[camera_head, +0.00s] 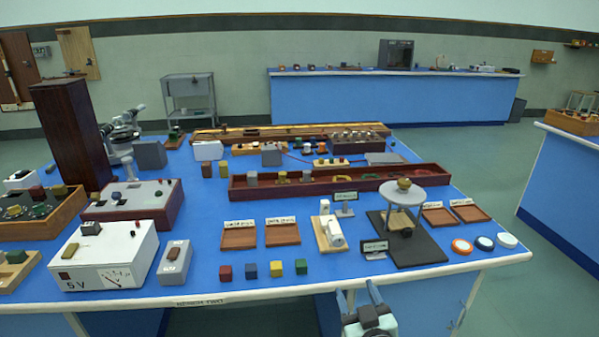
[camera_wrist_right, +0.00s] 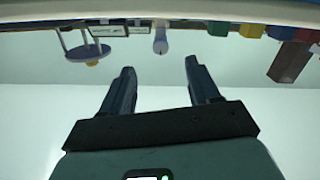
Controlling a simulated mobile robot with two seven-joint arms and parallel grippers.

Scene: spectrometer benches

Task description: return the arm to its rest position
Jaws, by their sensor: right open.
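My right gripper (camera_head: 359,299) is at the front edge of the blue bench (camera_head: 345,275), low and in front of the tabletop. Its two dark fingers stand apart with nothing between them, as the right wrist view (camera_wrist_right: 158,75) also shows. The wrist view looks upside down toward the bench edge, with the bench items along its top. My left gripper and left arm do not show in either view.
Near the front edge stand several coloured cubes (camera_head: 276,268), a dark stand with a round plate (camera_head: 403,194), and orange, blue and white discs (camera_head: 462,246). A white meter box (camera_head: 104,256) is at left. Another blue bench (camera_head: 567,185) stands right, across open floor (camera_head: 490,150).

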